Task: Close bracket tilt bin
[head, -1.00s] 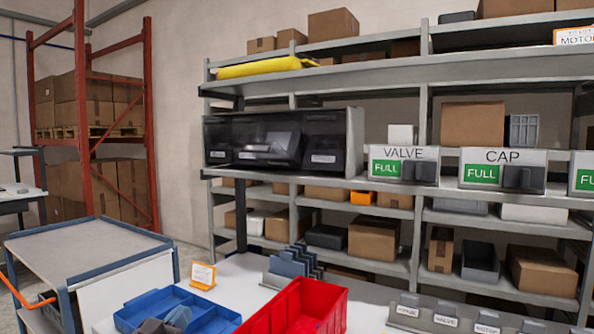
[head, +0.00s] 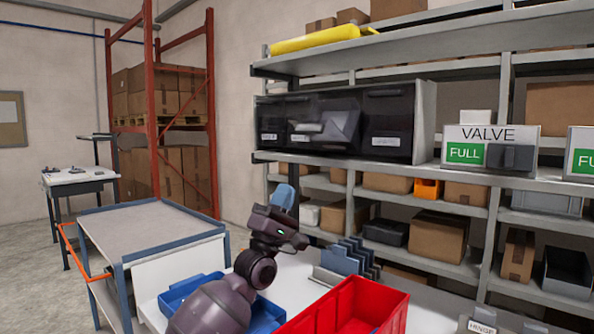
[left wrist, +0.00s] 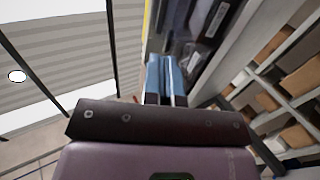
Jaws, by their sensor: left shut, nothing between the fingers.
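A black tilt-bin unit (head: 345,122) stands on the shelf, with several dark bin fronts side by side. The middle bin front (head: 326,125) leans out of line with its neighbours, tilted open. The bin labels are too small to read, so I cannot tell which is the bracket bin. My left gripper (head: 284,196) has blue fingers pointing up, shut and empty, below and in front of the unit, apart from it. In the left wrist view the shut fingers (left wrist: 165,78) point toward the dark bins (left wrist: 205,35). My right gripper is not in view.
A red bin (head: 350,305), a blue tray (head: 190,295) and a grey-blue rack (head: 348,262) stand on the white bench below. A VALVE dispenser (head: 488,148) stands right of the unit. A cart (head: 150,235) stands at left. The space before the bins looks clear.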

